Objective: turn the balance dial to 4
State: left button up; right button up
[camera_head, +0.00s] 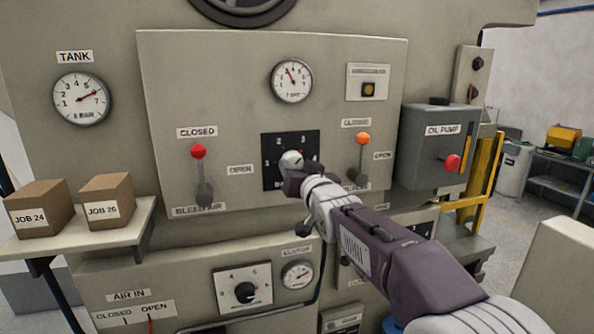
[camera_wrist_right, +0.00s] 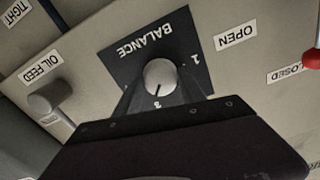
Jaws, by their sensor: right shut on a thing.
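The balance dial is a pale round knob (camera_head: 291,159) on a black square plate (camera_head: 271,145) in the middle of the machine panel. My right gripper (camera_head: 296,170) reaches it from the lower right and is shut on the knob. In the right wrist view the knob (camera_wrist_right: 160,75) sits between the two dark fingers, under the upside-down word BALANCE. Its dark pointer line points down in that picture, toward a digit that looks like 3. The gripper hides part of the scale, and I cannot see the 4. My left gripper is not in view.
A red-knobbed lever (camera_head: 198,152) stands left of the plate and an orange-knobbed lever (camera_head: 362,139) close on its right, near my right arm. The grey oil pump box (camera_head: 432,150) juts out farther right. A shelf (camera_head: 75,243) with two boxes is at left.

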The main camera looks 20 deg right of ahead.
jog(key=m, duration=0.4)
jog(key=shift+m, duration=0.3)
jog(key=shift+a+m, duration=0.1)
jog(key=shift+m, duration=2.4)
jog(key=o, duration=1.1)
jog(key=shift+o, duration=1.3)
jog(key=shift+w, duration=0.1)
